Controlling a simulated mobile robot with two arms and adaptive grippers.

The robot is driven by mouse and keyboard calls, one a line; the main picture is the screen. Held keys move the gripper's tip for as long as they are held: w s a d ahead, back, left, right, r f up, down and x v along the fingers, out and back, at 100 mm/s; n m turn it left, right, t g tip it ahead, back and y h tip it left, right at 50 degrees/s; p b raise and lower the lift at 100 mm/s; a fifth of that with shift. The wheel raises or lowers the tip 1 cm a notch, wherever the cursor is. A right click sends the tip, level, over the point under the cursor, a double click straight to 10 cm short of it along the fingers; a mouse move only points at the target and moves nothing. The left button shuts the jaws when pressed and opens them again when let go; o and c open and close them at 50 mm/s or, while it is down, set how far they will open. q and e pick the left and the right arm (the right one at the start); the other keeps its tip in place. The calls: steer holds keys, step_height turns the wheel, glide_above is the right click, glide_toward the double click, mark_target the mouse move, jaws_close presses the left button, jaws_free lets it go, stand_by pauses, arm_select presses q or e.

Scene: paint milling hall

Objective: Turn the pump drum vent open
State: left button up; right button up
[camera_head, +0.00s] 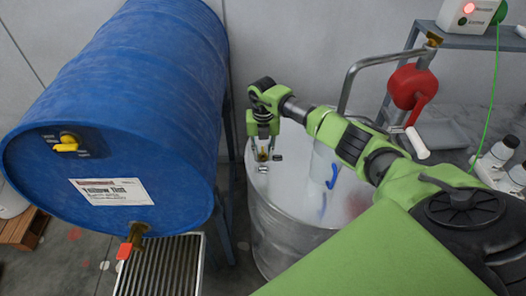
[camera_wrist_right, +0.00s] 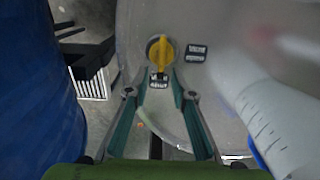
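The pump drum (camera_head: 290,215) is a pale metal drum with a flat top. Its vent is a yellow knob (camera_wrist_right: 160,52) on the drum top, its handle running up and down in the right wrist view. One small label (camera_wrist_right: 196,53) sits right of the knob, another (camera_wrist_right: 158,86) below it, partly between my fingertips. The gripper mostly hides the knob in the head view. My left gripper is not in view.
A blue drum (camera_head: 130,85) with its own yellow valve (camera_head: 66,144) lies close left of my right gripper. A red crank pump (camera_head: 410,88) with a bent pipe and a white cylinder (camera_wrist_right: 270,115) stand right of it. A grated tray (camera_head: 160,268) lies lower left.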

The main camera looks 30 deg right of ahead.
steer(key=shift+f, duration=0.3)
jaws_close()
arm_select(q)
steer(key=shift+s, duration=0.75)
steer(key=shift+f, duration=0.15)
